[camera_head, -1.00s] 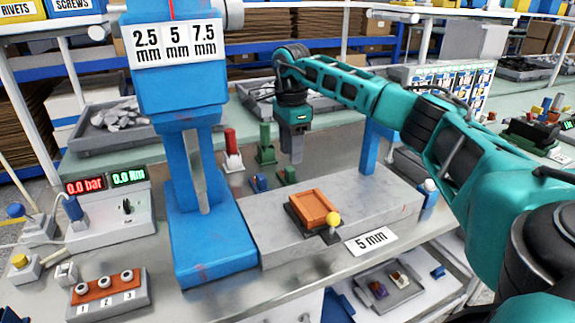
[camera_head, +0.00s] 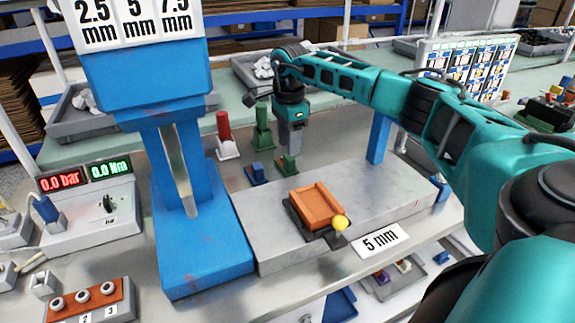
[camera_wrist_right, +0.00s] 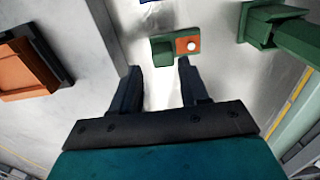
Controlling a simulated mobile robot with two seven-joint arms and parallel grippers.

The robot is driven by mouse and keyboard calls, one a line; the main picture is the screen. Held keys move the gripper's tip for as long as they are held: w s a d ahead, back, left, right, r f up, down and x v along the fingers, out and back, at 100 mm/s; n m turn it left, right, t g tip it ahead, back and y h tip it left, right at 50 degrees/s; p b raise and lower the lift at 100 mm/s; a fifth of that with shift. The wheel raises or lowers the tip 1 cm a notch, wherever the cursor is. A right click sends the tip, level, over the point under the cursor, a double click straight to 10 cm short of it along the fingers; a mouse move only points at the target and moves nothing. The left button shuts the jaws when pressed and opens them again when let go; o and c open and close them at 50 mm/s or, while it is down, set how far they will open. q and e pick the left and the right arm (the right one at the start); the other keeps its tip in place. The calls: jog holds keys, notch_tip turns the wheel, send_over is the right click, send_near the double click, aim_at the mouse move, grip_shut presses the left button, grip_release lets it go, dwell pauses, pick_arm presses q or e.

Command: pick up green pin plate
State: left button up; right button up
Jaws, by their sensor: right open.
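The small green pin plate (camera_head: 287,165) stands on the grey metal bench, behind the stone-grey slab. In the right wrist view the green pin plate (camera_wrist_right: 163,50) shows a green part beside an orange face with a pale round pin. My right gripper (camera_head: 293,150) points down close to the plate and covers part of it in the head view. In the right wrist view my right gripper (camera_wrist_right: 162,75) is open and empty, with the plate just ahead of the fingertips. Whether a finger touches it I cannot tell. My left gripper is not in view.
A small blue plate (camera_head: 256,173) sits left of the green one. A taller green piece (camera_head: 263,135) and a red piece (camera_head: 225,135) stand behind. An orange block (camera_head: 315,206) in a dark holder is on the slab. A blue press (camera_head: 205,255) stands left.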

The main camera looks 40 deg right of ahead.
aim_at(289, 159)
jog(key=f, duration=0.6)
jog(key=shift+w+d, duration=0.1)
jog(key=shift+d, duration=0.1)
jog(key=c, duration=0.8)
jog(key=shift+r, duration=0.15)
